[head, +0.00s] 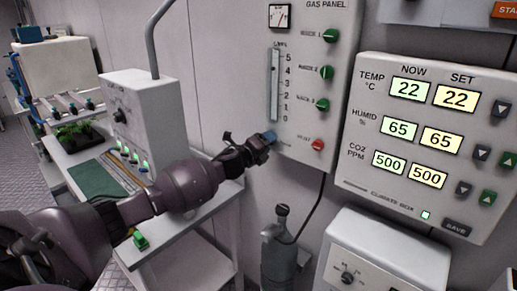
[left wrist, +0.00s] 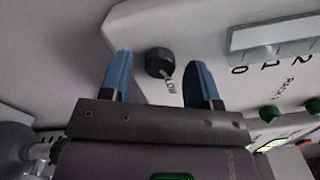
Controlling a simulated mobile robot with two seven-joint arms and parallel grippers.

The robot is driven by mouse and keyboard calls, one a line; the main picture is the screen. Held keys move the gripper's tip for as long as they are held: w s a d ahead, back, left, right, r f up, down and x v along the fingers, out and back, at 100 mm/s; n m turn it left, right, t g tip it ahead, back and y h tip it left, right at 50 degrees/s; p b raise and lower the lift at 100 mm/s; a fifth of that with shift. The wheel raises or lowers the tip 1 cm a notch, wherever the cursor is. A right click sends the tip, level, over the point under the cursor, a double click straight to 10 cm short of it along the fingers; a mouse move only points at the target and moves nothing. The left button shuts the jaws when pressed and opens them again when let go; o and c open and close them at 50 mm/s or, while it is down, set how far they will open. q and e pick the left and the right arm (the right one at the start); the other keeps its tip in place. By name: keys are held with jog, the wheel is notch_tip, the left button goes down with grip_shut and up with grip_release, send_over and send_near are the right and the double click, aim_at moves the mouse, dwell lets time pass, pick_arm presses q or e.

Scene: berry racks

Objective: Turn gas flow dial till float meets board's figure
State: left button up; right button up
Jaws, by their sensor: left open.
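The gas panel (head: 318,95) hangs on the wall, with an upright flow tube (head: 275,85) beside a scale from 0 to 5. I cannot make out the float in the tube. In the left wrist view the black flow dial (left wrist: 160,62) has a light pointer mark and sits in the gap between my left fingers. My left gripper (head: 268,138) is open, with its blue fingertips at the panel's lower left, where it hides the dial in the head view. The fingers (left wrist: 158,80) stand either side of the dial, apart from it. My right gripper is not in view.
Green knobs (head: 327,72) and a red knob (head: 318,145) line the panel's right side. A climate box (head: 400,203) with lit figures is at right. A grey gas bottle (head: 280,250) stands below. A bench (head: 180,222) with an instrument box (head: 140,115) is at left.

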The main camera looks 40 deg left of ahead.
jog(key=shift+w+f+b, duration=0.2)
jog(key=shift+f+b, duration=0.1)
jog(key=shift+b, duration=0.2)
pick_arm(q)
jog(key=s, duration=1)
jog(key=shift+s+a, duration=0.25)
jog(key=shift+a, duration=0.2)
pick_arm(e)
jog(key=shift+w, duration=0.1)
pick_arm(q)
jog(key=shift+f, duration=0.1)
